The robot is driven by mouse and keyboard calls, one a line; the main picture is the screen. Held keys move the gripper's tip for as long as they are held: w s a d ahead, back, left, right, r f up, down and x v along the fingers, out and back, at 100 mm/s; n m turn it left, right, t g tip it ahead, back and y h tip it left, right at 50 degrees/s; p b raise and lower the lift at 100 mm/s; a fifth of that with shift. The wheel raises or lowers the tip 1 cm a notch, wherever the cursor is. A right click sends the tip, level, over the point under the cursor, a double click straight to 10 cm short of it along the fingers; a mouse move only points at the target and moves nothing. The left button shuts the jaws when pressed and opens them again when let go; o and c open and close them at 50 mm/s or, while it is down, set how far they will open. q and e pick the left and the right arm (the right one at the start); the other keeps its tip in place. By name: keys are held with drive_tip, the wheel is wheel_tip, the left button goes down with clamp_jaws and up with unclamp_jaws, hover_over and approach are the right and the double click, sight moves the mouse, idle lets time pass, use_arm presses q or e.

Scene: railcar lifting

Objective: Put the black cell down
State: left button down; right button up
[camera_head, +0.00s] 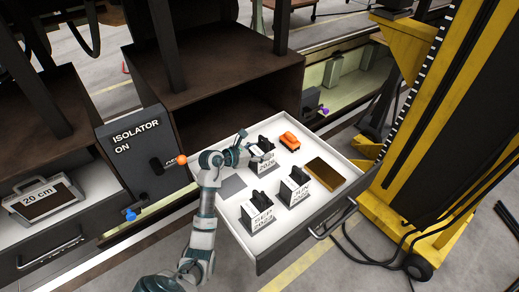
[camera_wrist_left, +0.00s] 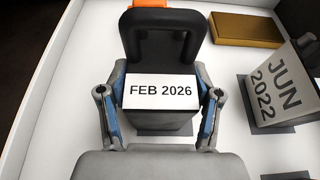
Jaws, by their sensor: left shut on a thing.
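The black cell (camera_head: 265,161) has a looped black handle and a white label reading FEB 2026. It is upright in the open white drawer, toward the back. My left gripper (camera_head: 254,151) is shut on it. In the left wrist view the blue-lined fingers lie on both sides of the cell (camera_wrist_left: 160,92), at label height. A dark patch shows under its lower edge; I cannot tell whether the cell touches the drawer floor. My right gripper is not in view.
The drawer (camera_head: 310,214) also holds cells labelled SEP (camera_head: 259,216) and JUN 2022 (camera_head: 294,189), an orange object (camera_head: 289,141) and a brown-gold block (camera_head: 325,174). A bare grey pad (camera_head: 232,186) lies at left. An isolator box (camera_head: 142,150) stands beside the drawer.

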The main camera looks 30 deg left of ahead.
sight(253, 154)
use_arm(q)
drive_tip(key=c, duration=0.5)
unclamp_jaws()
drive_tip(key=shift+d+f, duration=0.1)
drive_tip(key=shift+d, duration=0.2)
drive_tip(key=shift+c, duration=0.2)
drive_tip(key=o, duration=0.3)
drive_tip(key=shift+d, duration=0.25)
drive_tip(key=shift+d+r, duration=0.2)
drive_tip(key=shift+d, duration=0.15)
drive_tip(key=shift+a, duration=0.3)
drive_tip(key=shift+s+a, duration=0.35)
drive_tip(key=shift+a, duration=0.15)
drive_tip(key=b+v, duration=0.1)
drive_tip(key=v, duration=0.2)
drive_tip(key=b+v, duration=0.1)
drive_tip(key=v, duration=0.7)
drive_tip(key=shift+d+r, duration=0.15)
drive_tip(key=shift+r, duration=0.05)
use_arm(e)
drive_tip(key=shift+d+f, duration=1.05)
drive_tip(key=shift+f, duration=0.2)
